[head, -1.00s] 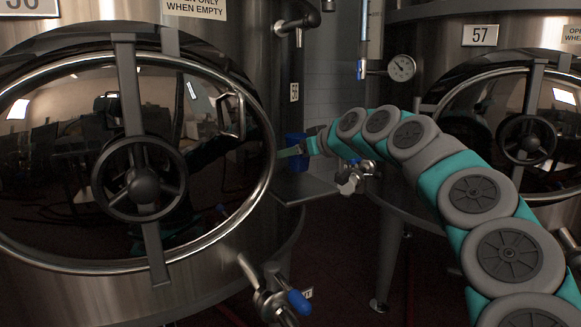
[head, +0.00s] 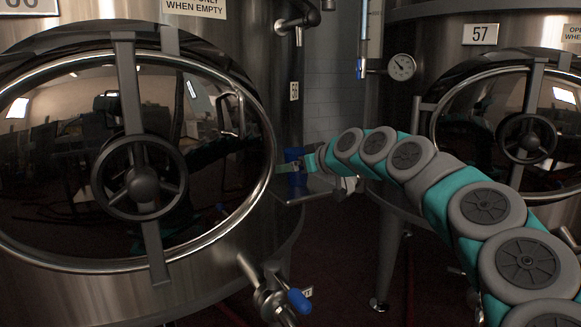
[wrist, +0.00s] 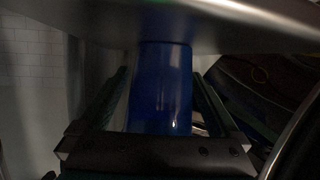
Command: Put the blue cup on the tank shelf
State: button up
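The blue cup (head: 294,155) is in the middle of the head view, beside the left tank and over the tank shelf (head: 308,191), a small grey metal plate. My gripper (head: 291,167) has its teal fingers around the cup. In the wrist view the cup (wrist: 160,95) stands between the two fingers of my gripper (wrist: 160,76). The cup's far end meets the edge of a grey plate (wrist: 225,28) there, which looks like the shelf. I cannot tell whether the cup touches the shelf or is just above it.
The left tank's round door (head: 70,200) with its handwheel is close to my gripper. A blue-handled valve (head: 272,302) sticks out below. Tank 57 (head: 440,30) stands at the right, with a gauge (head: 401,67) beside it. A dark gap lies between the tanks.

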jog(key=shift+r, duration=0.2)
jog(key=b+v, duration=0.1)
jog(key=v, duration=1.1)
